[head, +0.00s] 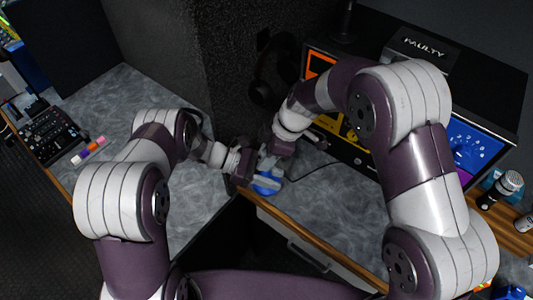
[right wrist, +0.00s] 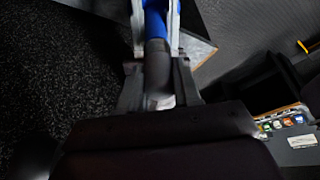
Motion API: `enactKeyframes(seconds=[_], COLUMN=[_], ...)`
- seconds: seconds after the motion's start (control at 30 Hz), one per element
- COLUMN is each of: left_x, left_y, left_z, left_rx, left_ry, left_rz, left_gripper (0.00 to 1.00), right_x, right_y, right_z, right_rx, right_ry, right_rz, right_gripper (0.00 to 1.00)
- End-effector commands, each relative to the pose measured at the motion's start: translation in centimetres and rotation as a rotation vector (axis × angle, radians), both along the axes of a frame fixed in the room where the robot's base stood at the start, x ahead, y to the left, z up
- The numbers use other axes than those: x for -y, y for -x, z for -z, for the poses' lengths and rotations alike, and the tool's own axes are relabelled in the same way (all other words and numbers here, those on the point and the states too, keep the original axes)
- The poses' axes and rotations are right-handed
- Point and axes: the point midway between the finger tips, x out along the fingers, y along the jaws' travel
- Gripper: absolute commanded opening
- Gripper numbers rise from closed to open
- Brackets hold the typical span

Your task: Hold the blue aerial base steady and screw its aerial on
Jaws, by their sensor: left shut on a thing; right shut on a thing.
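The blue aerial base (head: 267,184) is at the front edge of the grey worktop in the head view, largely covered by my grippers. My left gripper (head: 255,179) is shut on the base from the left. My right gripper (head: 268,160) is just above it, shut on the aerial. In the right wrist view the aerial's dark grey shaft (right wrist: 157,62) lies between the fingers of my right gripper (right wrist: 156,45), with blue (right wrist: 155,22) showing beyond it. Whether the aerial touches or is seated in the base is hidden.
A rack unit with a FAULTY sign (head: 420,47) and a blue screen (head: 470,145) stands behind my right arm. A thin black cable (head: 312,168) runs near the base. A mixer (head: 45,135) and markers (head: 88,150) lie at left. The worktop (head: 110,90) is clear at upper left.

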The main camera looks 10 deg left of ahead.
Motion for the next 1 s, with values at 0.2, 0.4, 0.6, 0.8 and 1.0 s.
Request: enactKeyframes(seconds=[0.2, 0.4, 0.6, 0.8, 1.0], left_x=[0.01, 0.03, 0.03, 0.02, 0.01], left_y=[-0.03, -0.03, -0.03, -0.03, -0.03], left_z=[-0.03, -0.03, -0.04, -0.04, -0.05], left_rx=[0.0, 0.0, 0.0, 0.0, 0.0], left_ry=[0.0, 0.0, 0.0, 0.0, 0.001], left_rz=[-0.001, -0.001, 0.0, 0.0, 0.0], left_gripper=[0.0, 0.0, 0.0, 0.0, 0.0], right_x=[-0.09, -0.07, -0.09, -0.07, -0.12], right_y=[0.11, -0.01, -0.03, -0.04, -0.12], right_z=[0.06, 0.01, 0.0, 0.02, -0.88], right_rx=[-0.001, -0.001, -0.001, -0.001, 0.001], right_ry=[0.004, -0.001, -0.001, 0.0, -0.002], right_rz=[0.544, 0.621, 0.617, 0.616, 0.616], right_gripper=[0.04, 0.04, 0.49, 0.58, 0.58])
